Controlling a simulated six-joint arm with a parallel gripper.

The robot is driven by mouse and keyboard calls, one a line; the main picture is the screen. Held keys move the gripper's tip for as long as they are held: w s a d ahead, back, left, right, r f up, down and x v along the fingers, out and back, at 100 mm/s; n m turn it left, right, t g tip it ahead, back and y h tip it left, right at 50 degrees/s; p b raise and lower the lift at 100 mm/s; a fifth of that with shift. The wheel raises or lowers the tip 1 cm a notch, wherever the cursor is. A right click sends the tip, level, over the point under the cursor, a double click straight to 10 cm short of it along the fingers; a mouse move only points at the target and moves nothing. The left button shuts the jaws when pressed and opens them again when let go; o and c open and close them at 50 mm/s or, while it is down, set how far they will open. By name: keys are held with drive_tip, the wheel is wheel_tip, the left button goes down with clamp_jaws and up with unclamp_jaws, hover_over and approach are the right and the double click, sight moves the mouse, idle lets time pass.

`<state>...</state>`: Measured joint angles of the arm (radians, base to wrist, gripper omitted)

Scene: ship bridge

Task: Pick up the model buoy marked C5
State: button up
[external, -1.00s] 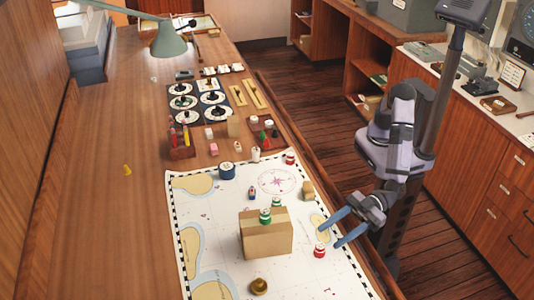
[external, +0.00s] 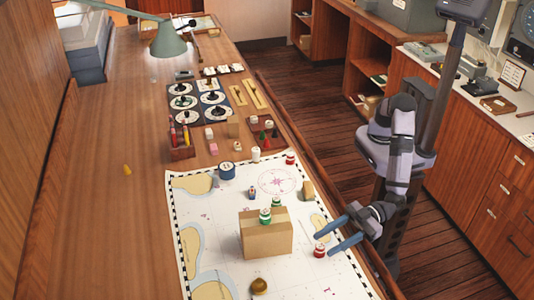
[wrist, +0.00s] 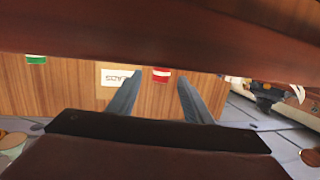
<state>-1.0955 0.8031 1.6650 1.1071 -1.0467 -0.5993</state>
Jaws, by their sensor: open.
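A red and white model buoy (external: 319,251) stands on the chart, right of the cardboard box (external: 266,240). My gripper (external: 323,245) is open and empty, its blue fingertips close to this buoy. In the wrist view the red and white buoy (wrist: 161,75) shows between and beyond the fingers (wrist: 160,84); I cannot tell whether they touch it. A green and white buoy (external: 265,216) is on the box, and another green one (external: 277,203) is partly hidden behind it. Another red and white buoy (external: 290,158) stands at the chart's far edge. No C5 marking is readable.
The box is a tall obstacle left of my gripper. The chart's front right is clear.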

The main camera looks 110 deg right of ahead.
sight(320, 246)
drive_tip(key=shift+p+x, duration=0.45)
drive_tip(key=shift+x, duration=1.35)
drive_tip(key=c, duration=1.1)
drive_tip(key=shift+r, duration=0.1)
wheel_tip(320, 246, up, 10)
drive_tip(key=shift+f+b, duration=0.1)
drive_tip(key=shift+b, duration=0.5)
